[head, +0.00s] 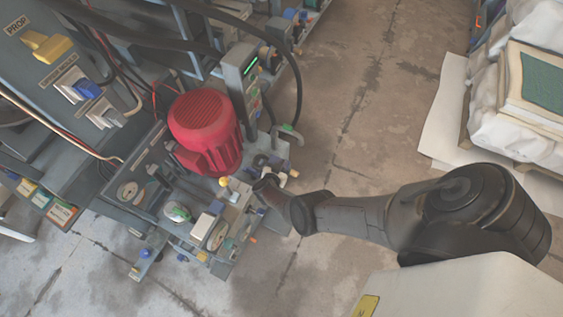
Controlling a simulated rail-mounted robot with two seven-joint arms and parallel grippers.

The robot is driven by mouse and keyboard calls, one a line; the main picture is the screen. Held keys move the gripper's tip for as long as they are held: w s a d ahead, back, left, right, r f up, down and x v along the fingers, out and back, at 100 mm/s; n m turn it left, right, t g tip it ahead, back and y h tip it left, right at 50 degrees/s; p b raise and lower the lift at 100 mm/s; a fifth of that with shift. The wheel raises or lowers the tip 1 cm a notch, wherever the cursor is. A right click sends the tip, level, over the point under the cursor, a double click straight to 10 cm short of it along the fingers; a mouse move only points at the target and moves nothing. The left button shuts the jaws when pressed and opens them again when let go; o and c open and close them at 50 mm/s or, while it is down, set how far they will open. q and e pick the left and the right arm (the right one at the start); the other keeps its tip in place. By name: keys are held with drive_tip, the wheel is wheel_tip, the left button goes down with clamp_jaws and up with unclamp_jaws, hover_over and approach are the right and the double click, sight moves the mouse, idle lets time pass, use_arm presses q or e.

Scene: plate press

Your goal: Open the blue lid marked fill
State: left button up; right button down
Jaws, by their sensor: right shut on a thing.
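My right gripper (266,185) reaches in from the right to the near right edge of the machine's lower deck. It is shut on a small part there, which the gripper mostly hides, so I cannot tell whether it is the blue lid. No "fill" marking is readable. Small blue parts show on the front of the deck, one at the front left (146,253) and a smaller one beside it (183,258). My left gripper is not in view.
A red motor (204,125) stands just left of my right gripper. A grey control post (240,75) with a green light rises behind it. Yellow (50,46) and blue (88,89) switches sit on the left panel. Concrete floor is clear in the middle; white-wrapped stacks (520,130) stand right.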

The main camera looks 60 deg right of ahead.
sight(284, 160)
idle(0.3)
drive_tip(key=c, duration=1.1)
unclamp_jaws()
drive_tip(key=shift+r, duration=0.1)
drive_tip(key=shift+r+p, duration=0.3)
drive_tip(key=shift+p, duration=0.05)
drive_tip(key=r+p, duration=0.4)
drive_tip(key=shift+s+d+r+p, duration=0.15)
drive_tip(key=shift+s+r+p, duration=0.05)
drive_tip(key=shift+s+p, duration=0.2)
drive_tip(key=shift+s+d+r+p, duration=0.5)
drive_tip(key=shift+s+r+p, duration=0.45)
drive_tip(key=shift+s+p, duration=0.65)
drive_tip(key=shift+s+d+r+p, duration=0.55)
drive_tip(key=shift+s+r+p, duration=0.65)
drive_tip(key=shift+s, duration=0.7)
drive_tip(key=shift+s+d+r+p, duration=0.5)
drive_tip(key=shift+s+r+p, duration=0.25)
drive_tip(key=shift+s+p, duration=0.95)
